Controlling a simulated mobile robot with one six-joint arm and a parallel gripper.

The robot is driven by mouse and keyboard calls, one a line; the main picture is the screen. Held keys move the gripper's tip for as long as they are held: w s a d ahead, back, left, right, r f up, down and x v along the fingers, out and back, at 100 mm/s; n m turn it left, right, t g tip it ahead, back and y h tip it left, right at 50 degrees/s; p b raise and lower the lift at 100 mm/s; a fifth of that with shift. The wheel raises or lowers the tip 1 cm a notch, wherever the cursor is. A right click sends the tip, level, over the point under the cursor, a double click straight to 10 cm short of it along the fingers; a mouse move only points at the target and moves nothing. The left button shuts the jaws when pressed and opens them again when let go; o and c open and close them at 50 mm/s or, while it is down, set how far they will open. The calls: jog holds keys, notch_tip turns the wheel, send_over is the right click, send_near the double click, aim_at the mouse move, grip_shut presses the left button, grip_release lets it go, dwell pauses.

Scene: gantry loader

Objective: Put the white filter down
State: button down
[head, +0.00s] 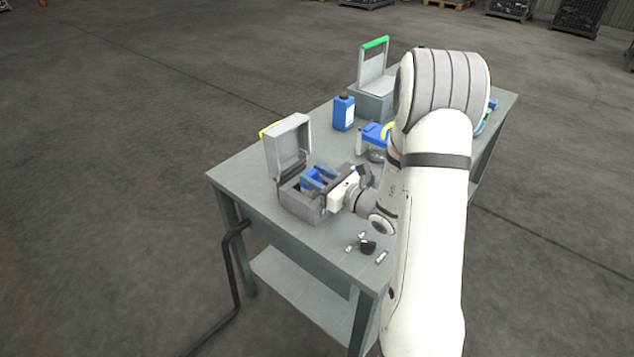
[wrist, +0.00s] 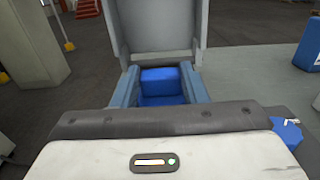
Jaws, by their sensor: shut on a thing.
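My gripper (head: 317,180) reaches from the right into an open grey case (head: 299,207) at the near left of the table. Its lid (head: 290,146) stands up on the far side. In the wrist view my two blue-grey fingers (wrist: 163,92) are on either side of a blue block (wrist: 168,77) and appear shut on it. The block is low in the case opening, in front of the raised lid (wrist: 158,30). Whether it touches the case floor cannot be seen. I make out no white filter in either view.
The grey-green table (head: 247,172) also holds a blue bottle (head: 343,114), a blue and yellow object (head: 375,135) and a second open box with a green top edge (head: 375,43). Small parts (head: 367,246) lie near the front edge. A black bent tube (head: 229,275) stands beside the table.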

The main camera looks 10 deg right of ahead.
jog(key=shift+f, duration=0.8)
jog(key=shift+f, duration=0.15)
jog(key=c, duration=0.9)
grip_release()
jog(key=shift+o, duration=0.2)
